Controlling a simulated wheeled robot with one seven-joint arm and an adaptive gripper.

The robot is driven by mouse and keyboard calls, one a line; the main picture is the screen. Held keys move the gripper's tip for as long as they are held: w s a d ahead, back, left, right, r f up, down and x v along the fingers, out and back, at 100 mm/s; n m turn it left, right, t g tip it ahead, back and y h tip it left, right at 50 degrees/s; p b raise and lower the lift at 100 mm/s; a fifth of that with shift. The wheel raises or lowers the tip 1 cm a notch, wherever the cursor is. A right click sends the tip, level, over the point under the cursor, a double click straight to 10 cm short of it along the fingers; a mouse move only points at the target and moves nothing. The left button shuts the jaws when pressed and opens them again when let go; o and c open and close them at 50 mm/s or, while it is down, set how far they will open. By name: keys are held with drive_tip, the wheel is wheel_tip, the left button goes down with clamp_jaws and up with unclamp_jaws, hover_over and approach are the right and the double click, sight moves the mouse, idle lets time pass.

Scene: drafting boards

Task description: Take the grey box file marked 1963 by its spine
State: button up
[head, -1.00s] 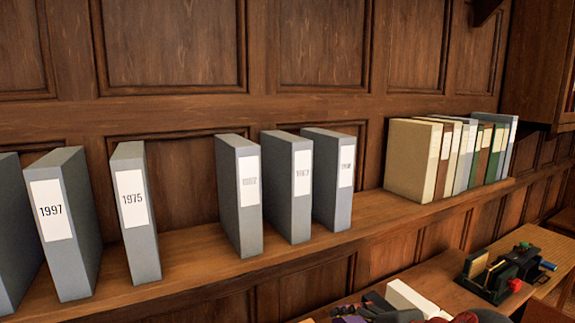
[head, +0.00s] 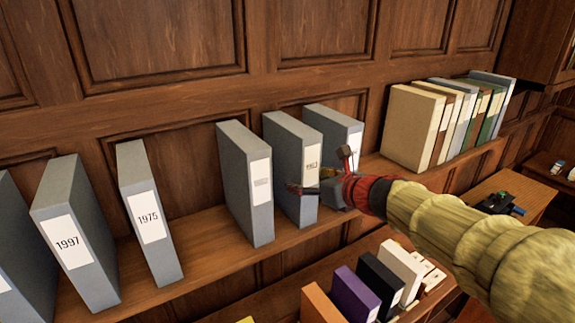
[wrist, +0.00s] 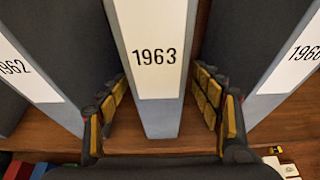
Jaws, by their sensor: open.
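The grey box file marked 1963 (head: 285,150) stands upright on the wooden shelf, the middle one of three grey files. In the wrist view its spine (wrist: 158,112), with a white label, is centred. My gripper (head: 320,172) is at the spine's lower part. In the wrist view the open fingers (wrist: 162,95), with yellow pads, stand one on each side of the spine, with gaps showing between pads and file. My gripper and arm partly cover the file's lower right edge in the head view.
A grey file marked 1962 (wrist: 45,75) stands close on the left, and another grey file (wrist: 290,70) on the right, its last digit unclear. Several beige, brown and green files (head: 410,125) stand right. More files (head: 355,292) are below.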

drive_tip(key=x, duration=0.5)
drive_tip(key=shift+w+a+r, duration=0.1)
drive_tip(key=shift+w+a, duration=0.15)
drive_tip(key=shift+a, duration=0.05)
drive_tip(key=shift+s, duration=0.1)
drive_tip(key=shift+c, duration=0.8)
drive_tip(key=shift+c, duration=0.7)
clamp_jaws()
drive_tip(key=shift+r, duration=0.2)
